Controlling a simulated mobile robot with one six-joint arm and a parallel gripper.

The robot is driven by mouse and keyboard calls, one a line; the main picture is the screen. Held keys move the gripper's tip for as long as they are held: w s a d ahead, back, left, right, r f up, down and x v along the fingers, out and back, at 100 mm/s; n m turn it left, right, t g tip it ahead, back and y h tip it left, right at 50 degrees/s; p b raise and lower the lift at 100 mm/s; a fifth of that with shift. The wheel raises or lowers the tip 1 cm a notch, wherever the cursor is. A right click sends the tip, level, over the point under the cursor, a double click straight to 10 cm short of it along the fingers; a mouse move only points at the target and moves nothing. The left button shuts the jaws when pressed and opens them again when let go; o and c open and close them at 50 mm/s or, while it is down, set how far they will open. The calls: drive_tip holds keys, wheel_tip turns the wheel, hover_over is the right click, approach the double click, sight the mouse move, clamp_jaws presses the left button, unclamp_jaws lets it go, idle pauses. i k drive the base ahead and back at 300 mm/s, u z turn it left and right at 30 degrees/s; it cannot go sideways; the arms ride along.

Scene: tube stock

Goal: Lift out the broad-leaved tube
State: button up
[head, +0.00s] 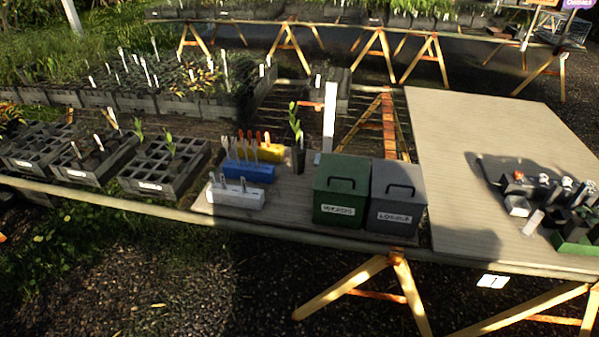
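Three dark crates with cells stand in a row at the left. The right crate (187,190) has a leafy green plant (171,145) at its back. Another small green plant (139,131) rises at the right side of the middle crate (73,175). Leaf shapes are too small to tell which plant is the broad-leaved one. My gripper is not in view.
White, blue (248,171) and yellow (262,152) blocks hold upright labels. Lidded green (340,190) and grey (396,200) boxes stand beside them. A white post (329,118) rises behind. The right tabletop (470,130) is mostly bare, with dark clutter (545,190) at its right.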

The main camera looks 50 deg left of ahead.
sight(298, 155)
drive_tip(key=k, duration=0.75)
drive_tip(key=u, duration=4.5)
drive_tip(key=i, duration=0.15)
drive_tip(key=z, duration=2.1)
drive_tip(key=i, duration=1)
